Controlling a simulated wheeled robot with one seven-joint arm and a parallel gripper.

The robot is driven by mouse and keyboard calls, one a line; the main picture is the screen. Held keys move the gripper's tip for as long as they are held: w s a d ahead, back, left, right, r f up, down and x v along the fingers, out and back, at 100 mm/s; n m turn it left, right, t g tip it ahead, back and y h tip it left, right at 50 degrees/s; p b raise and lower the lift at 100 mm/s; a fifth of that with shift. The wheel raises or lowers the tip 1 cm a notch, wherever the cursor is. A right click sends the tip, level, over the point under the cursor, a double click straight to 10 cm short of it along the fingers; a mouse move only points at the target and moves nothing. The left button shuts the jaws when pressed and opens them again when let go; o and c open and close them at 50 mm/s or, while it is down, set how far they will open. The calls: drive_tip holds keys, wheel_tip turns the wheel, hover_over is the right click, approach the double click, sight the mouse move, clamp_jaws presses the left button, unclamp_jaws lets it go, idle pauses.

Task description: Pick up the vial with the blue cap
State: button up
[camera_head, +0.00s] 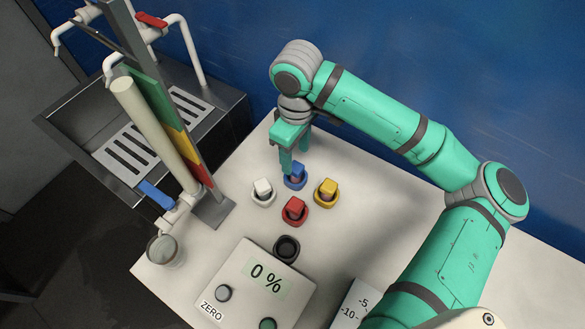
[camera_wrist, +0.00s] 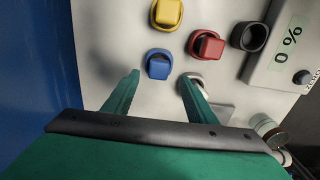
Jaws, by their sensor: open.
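The vial with the blue cap (camera_head: 296,176) stands upright in a blue holder on the white table, behind the red-capped vial in the head view. It also shows in the wrist view (camera_wrist: 158,66), just beyond my fingertips and roughly between their lines. My gripper (camera_head: 287,160) hangs over it from above with its fingers pointing down. In the wrist view my gripper (camera_wrist: 158,78) is open, its two green fingers apart with nothing between them. Part of the blue-capped vial is hidden by a finger in the head view.
White (camera_head: 263,188), yellow (camera_head: 327,188) and red (camera_head: 295,208) capped vials stand close around. A column stand (camera_head: 160,120) with valves and a beaker (camera_head: 165,252) are at left.

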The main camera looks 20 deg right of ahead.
sight(297, 167)
drive_tip(key=shift+s+d+f, duration=0.15)
drive_tip(key=shift+s+f, duration=0.05)
drive_tip(key=shift+f, duration=0.3)
drive_tip(key=shift+s+d+f, duration=0.1)
drive_tip(key=shift+s+f, duration=0.1)
drive_tip(key=shift+f, duration=0.25)
drive_tip(key=shift+w+f, duration=0.15)
drive_tip(key=shift+f, duration=1.05)
drive_tip(key=shift+w+f, duration=0.1)
drive_tip(key=shift+f, duration=1.05)
drive_tip(key=shift+c, duration=0.4)
drive_tip(key=c, duration=1.1)
